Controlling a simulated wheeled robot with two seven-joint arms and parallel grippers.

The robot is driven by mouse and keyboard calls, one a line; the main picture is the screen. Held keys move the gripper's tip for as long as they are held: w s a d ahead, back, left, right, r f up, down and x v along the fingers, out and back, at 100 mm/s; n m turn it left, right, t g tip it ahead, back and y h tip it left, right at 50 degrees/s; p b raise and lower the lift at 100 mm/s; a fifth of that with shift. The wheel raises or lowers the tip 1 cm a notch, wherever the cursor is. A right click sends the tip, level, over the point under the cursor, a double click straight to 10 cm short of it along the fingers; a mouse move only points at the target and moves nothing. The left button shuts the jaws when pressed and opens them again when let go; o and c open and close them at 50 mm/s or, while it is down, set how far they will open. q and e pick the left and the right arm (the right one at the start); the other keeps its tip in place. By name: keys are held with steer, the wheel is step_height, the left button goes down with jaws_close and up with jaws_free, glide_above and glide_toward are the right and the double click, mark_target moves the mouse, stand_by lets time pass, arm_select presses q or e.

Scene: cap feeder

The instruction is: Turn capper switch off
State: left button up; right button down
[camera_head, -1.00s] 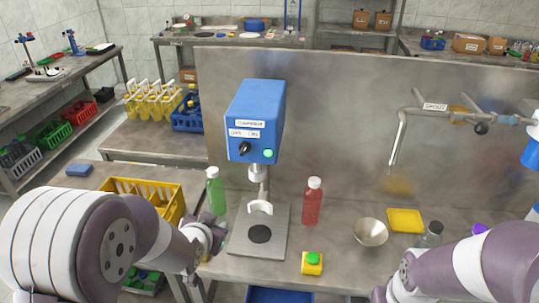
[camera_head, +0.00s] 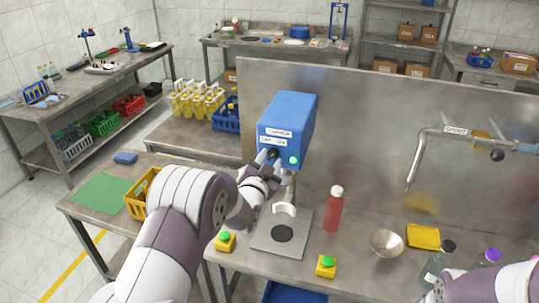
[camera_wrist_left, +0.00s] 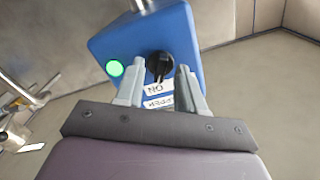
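The capper (camera_head: 287,122) is a blue box on a stand above a grey base plate (camera_head: 270,243). Its black rotary switch (camera_wrist_left: 159,65) shows in the left wrist view, with a label below it. A round green light (camera_wrist_left: 115,68) glows beside the switch. My left gripper (camera_head: 270,160) is at the capper's front face, by the switch. In the left wrist view the fingers (camera_wrist_left: 160,72) are apart, one on each side of the switch, with visible gaps. In the head view the gripper hides the switch. My right gripper is out of the frame.
A red bottle (camera_head: 334,210) stands right of the capper. Yellow button boxes (camera_head: 326,266) (camera_head: 225,242) sit near the front edge. A metal bowl (camera_head: 387,244), yellow sponge (camera_head: 423,237) and clear bottle (camera_head: 438,263) are further right. A steel panel (camera_head: 372,135) rises behind.

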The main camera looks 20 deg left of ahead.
arm_select(q)
steer(key=shift+w+a+f, duration=0.15)
steer(key=shift+w+a, duration=0.05)
steer(key=shift+w, duration=0.25)
steer(key=shift+s+d, duration=0.2)
steer(key=shift+d, duration=0.05)
steer(key=c, duration=0.4)
jaws_close()
